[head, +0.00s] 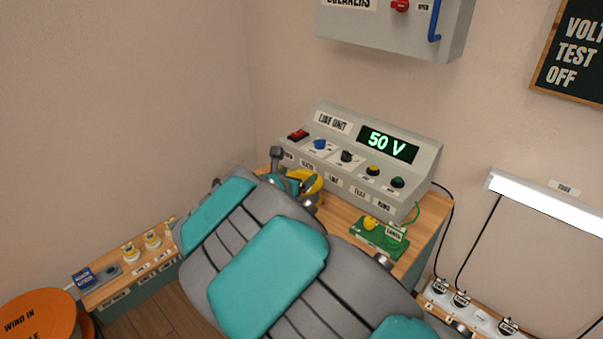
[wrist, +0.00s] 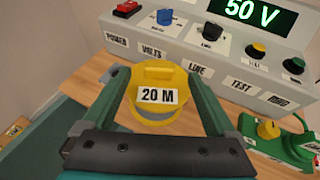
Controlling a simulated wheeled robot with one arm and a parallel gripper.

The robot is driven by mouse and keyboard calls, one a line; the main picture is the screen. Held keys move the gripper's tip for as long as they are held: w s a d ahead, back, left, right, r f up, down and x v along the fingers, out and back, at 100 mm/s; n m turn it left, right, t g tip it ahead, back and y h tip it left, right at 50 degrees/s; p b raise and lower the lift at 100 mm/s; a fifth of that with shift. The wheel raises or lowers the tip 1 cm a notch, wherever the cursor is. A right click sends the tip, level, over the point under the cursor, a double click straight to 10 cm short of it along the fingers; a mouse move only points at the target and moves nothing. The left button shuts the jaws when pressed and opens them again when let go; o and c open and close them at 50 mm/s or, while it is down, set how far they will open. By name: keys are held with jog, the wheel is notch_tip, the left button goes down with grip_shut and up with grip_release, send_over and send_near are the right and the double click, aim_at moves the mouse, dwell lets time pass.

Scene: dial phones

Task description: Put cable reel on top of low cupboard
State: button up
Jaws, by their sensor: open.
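The cable reel is a yellow drum (wrist: 160,73) with a white "20 M" label, on the wooden worktop in front of the line unit. In the head view the yellow reel (head: 311,181) shows only partly behind my arm. My gripper (wrist: 157,80) is open, with one green finger on each side of the reel; I cannot tell whether they touch it. It also shows in the head view (head: 292,183). The low cupboard (head: 148,287) seems to be the low unit with a wooden top and green front, at lower left in the head view.
The low unit carries a blue box (head: 82,277), a grey item and yellow-and-white pieces (head: 131,252). An orange drum (head: 40,316) stands beside it. The grey line unit (head: 360,155) reads 50 V. A green board (head: 380,238) and a socket strip (head: 480,315) are to the right.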

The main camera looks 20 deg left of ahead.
jog(key=v, duration=0.7)
jog(key=shift+s, duration=0.25)
jog(key=shift+r, duration=0.1)
